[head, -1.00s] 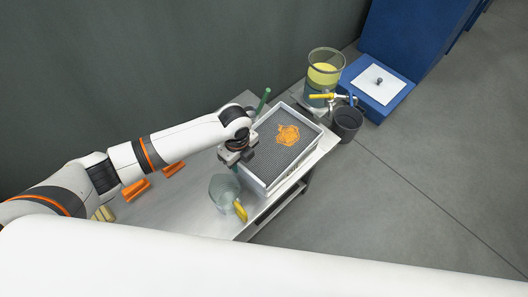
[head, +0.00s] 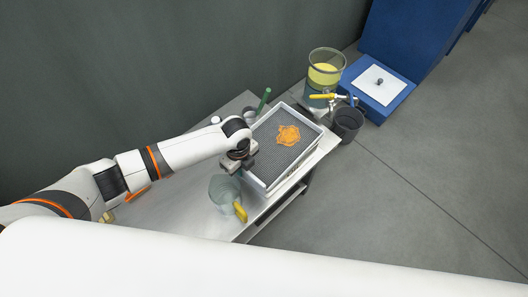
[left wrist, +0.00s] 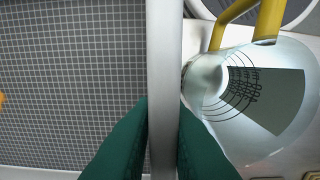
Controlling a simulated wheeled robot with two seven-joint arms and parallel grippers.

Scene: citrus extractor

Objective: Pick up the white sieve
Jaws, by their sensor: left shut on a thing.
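The white sieve (head: 278,163) is a rectangular white-rimmed frame with grey mesh, on the metal table in the head view. Orange pulp (head: 288,135) lies on its mesh. My left gripper (head: 240,164) is at the sieve's left side. In the left wrist view, its green fingers (left wrist: 163,130) stand on either side of the sieve's white rim (left wrist: 163,60), shut on it. The mesh fills the left of that view. The fingertips are hidden in the head view. I cannot tell any gap beneath the sieve. My right gripper is not in view.
A clear jug (head: 223,190) with a yellow handle stands close beside the sieve's near left side. A green-handled item (head: 264,98) is behind it. A glass tank with yellow liquid (head: 325,74) and a dark bucket (head: 347,124) are beyond the far right end.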

